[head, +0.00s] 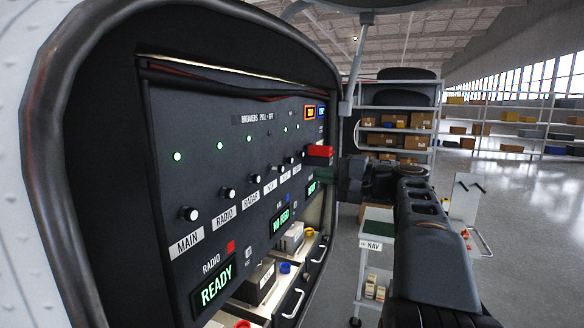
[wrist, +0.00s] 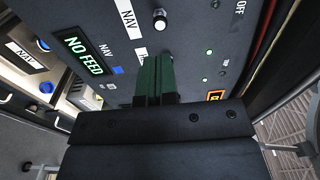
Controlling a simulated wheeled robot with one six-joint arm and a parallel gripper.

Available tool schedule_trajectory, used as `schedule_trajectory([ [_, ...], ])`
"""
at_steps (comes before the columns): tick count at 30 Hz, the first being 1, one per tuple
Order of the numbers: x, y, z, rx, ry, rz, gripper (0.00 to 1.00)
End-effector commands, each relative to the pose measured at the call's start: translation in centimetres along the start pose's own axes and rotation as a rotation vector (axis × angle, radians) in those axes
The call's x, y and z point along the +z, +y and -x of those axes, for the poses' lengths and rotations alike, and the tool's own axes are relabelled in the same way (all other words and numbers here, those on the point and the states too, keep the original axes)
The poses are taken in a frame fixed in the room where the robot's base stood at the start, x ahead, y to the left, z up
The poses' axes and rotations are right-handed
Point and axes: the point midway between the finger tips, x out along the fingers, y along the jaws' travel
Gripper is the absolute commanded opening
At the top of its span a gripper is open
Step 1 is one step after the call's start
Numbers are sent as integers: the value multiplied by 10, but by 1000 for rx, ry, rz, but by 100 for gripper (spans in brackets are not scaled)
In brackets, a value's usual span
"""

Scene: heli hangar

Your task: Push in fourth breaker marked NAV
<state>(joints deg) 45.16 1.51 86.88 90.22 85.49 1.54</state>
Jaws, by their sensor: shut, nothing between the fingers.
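The NAV breaker (head: 273,168) is the fourth knob in the row on the black panel. In the wrist view its white-tipped knob (wrist: 160,20) stands at the top, beside the NAV label (wrist: 127,18). The nearby indicator lamp (wrist: 215,4) looks unlit. The NAV display (head: 281,219) reads NO FEED, also in the wrist view (wrist: 83,54). My gripper (wrist: 161,60) has green fingers, shut and empty, close to the panel, one breaker spot along from the NAV knob. Contact with the panel cannot be told.
Other breakers, MAIN (head: 189,213) and RADIO (head: 228,192), stand left, with green lamps above. Below are a READY display (head: 216,284) and open trays with boxes. A cart (head: 375,255) stands right. The hangar floor (head: 530,210) is open.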

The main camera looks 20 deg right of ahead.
Motion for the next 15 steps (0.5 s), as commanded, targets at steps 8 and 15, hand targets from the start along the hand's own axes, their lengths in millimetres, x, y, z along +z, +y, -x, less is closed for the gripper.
schedule_trajectory([
  [8, 1, -3, -49, 0, -3, -2, 0],
  [15, 0, -1, -72, -1, -1, -2, 0],
])
